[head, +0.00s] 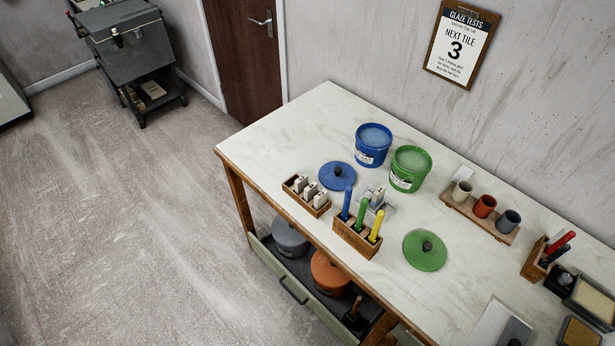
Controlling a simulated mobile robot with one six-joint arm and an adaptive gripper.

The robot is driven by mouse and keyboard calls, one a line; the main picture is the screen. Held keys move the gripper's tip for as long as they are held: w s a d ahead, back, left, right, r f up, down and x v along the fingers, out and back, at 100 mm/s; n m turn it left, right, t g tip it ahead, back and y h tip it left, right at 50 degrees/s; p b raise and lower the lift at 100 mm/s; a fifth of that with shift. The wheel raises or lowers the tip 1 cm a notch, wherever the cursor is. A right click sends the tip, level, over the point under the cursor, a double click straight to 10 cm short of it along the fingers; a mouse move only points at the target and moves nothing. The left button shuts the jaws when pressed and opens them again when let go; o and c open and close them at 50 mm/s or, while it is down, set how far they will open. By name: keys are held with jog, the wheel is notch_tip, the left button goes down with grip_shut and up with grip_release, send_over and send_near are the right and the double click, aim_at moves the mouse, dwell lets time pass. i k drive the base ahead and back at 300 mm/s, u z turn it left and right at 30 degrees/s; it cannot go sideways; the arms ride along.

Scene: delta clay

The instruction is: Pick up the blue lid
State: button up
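The blue lid (332,184) is a flat round disc with a dark knob at its centre. It lies flat on the pale table top (275,145), in front and to the left of the blue bucket (373,149). The bucket is uncovered and shows pale blue contents. A small wooden rack with white pieces (300,202) stands close in front of the lid, slightly left. A wooden holder (352,234) with blue, green and yellow handled tools stands in front and to the right, its blue handle near the lid's lower right edge. My gripper is not in view.
A green bucket (410,170) and a green lid (425,257) stand right of the blue ones. Three cups (484,206) sit on a wooden board at the back. An open drawer or shelf with lidded pots (290,237) projects below the table.

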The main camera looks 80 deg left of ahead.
aim_at(336, 176)
jog(key=k, duration=1.7)
jog(key=u, duration=1.65)
jog(key=i, duration=1)
jog(key=u, duration=0.05)
